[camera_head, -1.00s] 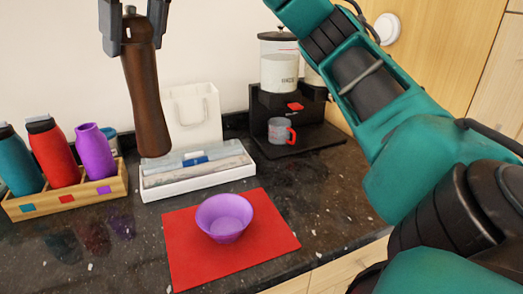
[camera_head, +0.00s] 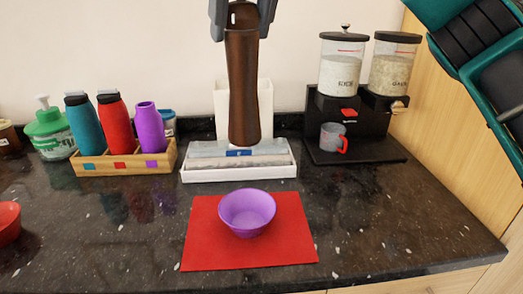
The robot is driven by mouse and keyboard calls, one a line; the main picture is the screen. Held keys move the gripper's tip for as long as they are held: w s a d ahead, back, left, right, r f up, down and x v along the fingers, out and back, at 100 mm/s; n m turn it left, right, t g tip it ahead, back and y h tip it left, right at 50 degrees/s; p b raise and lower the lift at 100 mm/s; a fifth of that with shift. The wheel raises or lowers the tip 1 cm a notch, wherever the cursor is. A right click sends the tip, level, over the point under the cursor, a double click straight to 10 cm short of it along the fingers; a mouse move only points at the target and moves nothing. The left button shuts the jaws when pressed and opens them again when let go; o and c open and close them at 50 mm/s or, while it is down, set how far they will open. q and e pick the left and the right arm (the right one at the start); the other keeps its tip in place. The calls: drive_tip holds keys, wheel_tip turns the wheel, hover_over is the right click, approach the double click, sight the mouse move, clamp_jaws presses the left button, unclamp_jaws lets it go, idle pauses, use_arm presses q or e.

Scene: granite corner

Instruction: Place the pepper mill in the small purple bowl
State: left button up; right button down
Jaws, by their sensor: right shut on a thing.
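The pepper mill (camera_head: 243,90) is a tall dark brown turned piece, held nearly upright in the air. My right gripper (camera_head: 243,22) is shut on its top end at the upper edge of the head view. The small purple bowl (camera_head: 247,222) stands upright on a red mat (camera_head: 200,255) on the counter, and it looks empty. In the picture the mill's lower end is above the bowl, clear of it. The mill hides part of the white bag behind it. My left gripper is not in view.
A white tray (camera_head: 190,174) with packets lies behind the mat, with a white bag (camera_head: 222,110) behind. A wooden rack (camera_head: 90,167) holds colored bottles at left. A black dispenser stand (camera_head: 385,130) with a measuring cup (camera_head: 331,137) stands at right. A red bowl (camera_head: 8,222) is at the left edge.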

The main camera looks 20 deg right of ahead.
sight(245, 143)
wheel_tip(245, 143, down, 14)
drive_tip(key=shift+f+b, duration=0.1)
drive_tip(key=shift+b, duration=0.55)
drive_tip(key=shift+f, duration=2.6)
drive_tip(key=shift+f+b, duration=0.2)
drive_tip(key=shift+b, duration=0.15)
drive_tip(key=shift+c, duration=1.5)
unclamp_jaws()
drive_tip(key=shift+r, duration=0.1)
drive_tip(key=shift+r+p, duration=0.25)
drive_tip(key=shift+p, duration=0.15)
drive_tip(key=v, duration=1.1)
drive_tip(key=shift+s+r, duration=0.15)
drive_tip(key=shift+r, duration=0.2)
